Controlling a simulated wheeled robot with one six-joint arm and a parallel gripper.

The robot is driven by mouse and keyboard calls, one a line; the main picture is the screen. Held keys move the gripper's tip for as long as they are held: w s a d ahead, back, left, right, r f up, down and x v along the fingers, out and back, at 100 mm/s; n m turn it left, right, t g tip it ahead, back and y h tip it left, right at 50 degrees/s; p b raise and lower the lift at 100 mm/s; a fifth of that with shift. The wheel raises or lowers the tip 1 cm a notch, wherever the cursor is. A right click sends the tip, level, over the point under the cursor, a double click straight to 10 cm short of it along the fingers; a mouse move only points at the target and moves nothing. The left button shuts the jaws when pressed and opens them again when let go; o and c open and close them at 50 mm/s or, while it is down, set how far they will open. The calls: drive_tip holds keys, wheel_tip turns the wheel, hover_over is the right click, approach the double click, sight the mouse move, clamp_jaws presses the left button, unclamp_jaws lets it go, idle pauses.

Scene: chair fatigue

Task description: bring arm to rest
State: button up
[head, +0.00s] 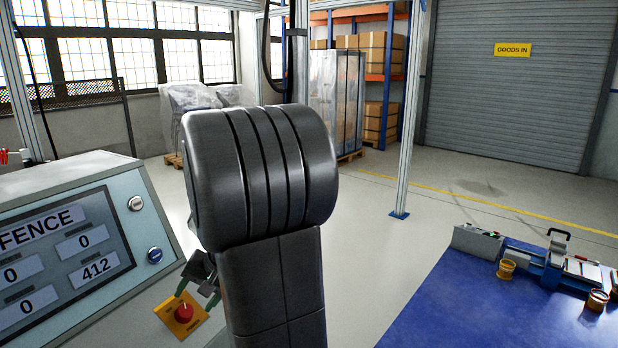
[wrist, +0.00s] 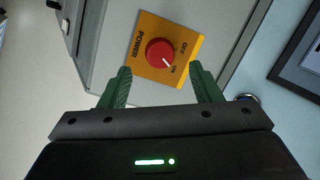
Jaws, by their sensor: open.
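My gripper (wrist: 160,68) is open, its two green fingers spread with nothing between them. In the head view my gripper (head: 198,290) is partly hidden behind my dark arm, just above the power switch. The red rotary knob (wrist: 160,52) sits on a yellow plate (wrist: 186,75) marked POWER, OFF and ON. It lies just beyond the fingertips, apart from them as far as I can tell. Its white mark points toward ON. In the head view the knob (head: 184,312) shows at the lower left, beside my arm.
A control console (head: 130,225) with a screen (head: 60,262) reading FENCE and 412 stands at the left. A blue-topped bench (head: 450,300) with a fixture (head: 565,270) and small cups is at the right. A metal post (head: 408,120) stands behind. The floor between is clear.

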sight(186, 309)
drive_tip(key=w+v, duration=0.1)
drive_tip(key=v, duration=0.8)
drive_tip(key=x, duration=0.9)
drive_tip(key=s+x, duration=0.1)
drive_tip(key=x, duration=0.3)
drive_tip(key=shift+a+f, duration=0.15)
drive_tip(key=shift+f, duration=0.15)
drive_tip(key=shift+a+f+n+b, duration=0.2)
drive_tip(key=shift+n+b, duration=0.1)
drive_tip(key=shift+b, duration=0.05)
drive_tip(key=n+h, duration=0.1)
drive_tip(key=n, duration=0.3)
drive_tip(key=shift+n+b, duration=0.4)
drive_tip(key=n+h+b, duration=0.1)
drive_tip(key=n, duration=0.4)
drive_tip(key=shift+a+r+n, duration=0.1)
drive_tip(key=shift+a+n, duration=0.05)
drive_tip(key=shift+n, duration=0.25)
drive_tip(key=v, duration=0.6)
drive_tip(key=shift+r+n+h, duration=0.15)
drive_tip(key=shift+n+h, duration=0.15)
